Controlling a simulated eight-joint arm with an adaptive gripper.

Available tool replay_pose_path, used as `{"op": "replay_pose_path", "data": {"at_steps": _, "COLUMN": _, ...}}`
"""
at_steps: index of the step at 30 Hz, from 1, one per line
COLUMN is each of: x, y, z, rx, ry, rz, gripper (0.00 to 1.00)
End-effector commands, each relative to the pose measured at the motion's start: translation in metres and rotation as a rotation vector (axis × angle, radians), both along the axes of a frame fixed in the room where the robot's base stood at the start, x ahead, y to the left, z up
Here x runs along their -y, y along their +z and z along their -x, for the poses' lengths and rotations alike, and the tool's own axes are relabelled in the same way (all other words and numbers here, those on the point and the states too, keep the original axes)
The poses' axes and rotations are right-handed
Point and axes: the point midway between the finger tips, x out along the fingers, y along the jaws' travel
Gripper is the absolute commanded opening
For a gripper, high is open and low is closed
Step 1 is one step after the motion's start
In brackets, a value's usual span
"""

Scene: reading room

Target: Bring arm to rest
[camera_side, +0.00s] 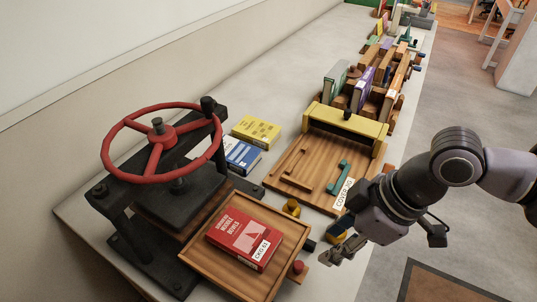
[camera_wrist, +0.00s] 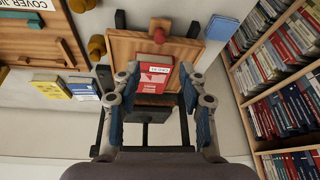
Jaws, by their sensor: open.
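My gripper (camera_side: 343,247) is at the front edge of the bench, to the right of the wooden tray (camera_side: 207,272). It is open, with nothing between its fingers. In the wrist view my gripper (camera_wrist: 160,90) shows its two blue-padded fingers spread apart, with the red book (camera_wrist: 155,73) seen between them at a distance. In the side view the red book (camera_side: 245,235) lies flat on the tray, clear of my fingers. My arm comes in from the right, bent at its joints.
A press with a red handwheel (camera_side: 163,130) stands left of the tray. A yellow book (camera_side: 256,131) and a blue book (camera_side: 241,155) lie behind it. A wooden board labelled COVER (camera_side: 300,190) lies beyond the tray. Upright books stand farther back. Floor (camera_side: 450,90) is open at right.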

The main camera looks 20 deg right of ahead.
Motion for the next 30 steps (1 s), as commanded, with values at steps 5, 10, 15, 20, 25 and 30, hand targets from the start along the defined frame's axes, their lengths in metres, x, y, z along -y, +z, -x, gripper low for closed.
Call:
{"op": "replay_pose_path", "data": {"at_steps": 5, "x": 0.000, "y": 0.000, "z": 0.000, "rx": 0.000, "ry": 0.000, "rz": 0.000, "gripper": 0.42}}
{"op": "replay_pose_path", "data": {"at_steps": 10, "x": 0.004, "y": 0.001, "z": -0.002, "rx": 0.002, "ry": -0.012, "rz": -0.002, "gripper": 0.42}}
{"op": "replay_pose_path", "data": {"at_steps": 15, "x": 0.046, "y": 0.007, "z": -0.024, "rx": 0.026, "ry": -0.144, "rz": -0.019, "gripper": 0.42}}
{"op": "replay_pose_path", "data": {"at_steps": 20, "x": 0.120, "y": 0.014, "z": -0.048, "rx": 0.072, "ry": -0.367, "rz": -0.043, "gripper": 0.42}}
{"op": "replay_pose_path", "data": {"at_steps": 25, "x": 0.199, "y": 0.017, "z": -0.056, "rx": 0.131, "ry": -0.607, "rz": -0.063, "gripper": 0.42}}
{"op": "replay_pose_path", "data": {"at_steps": 30, "x": 0.261, "y": 0.015, "z": -0.051, "rx": 0.185, "ry": -0.808, "rz": -0.075, "gripper": 0.42}}
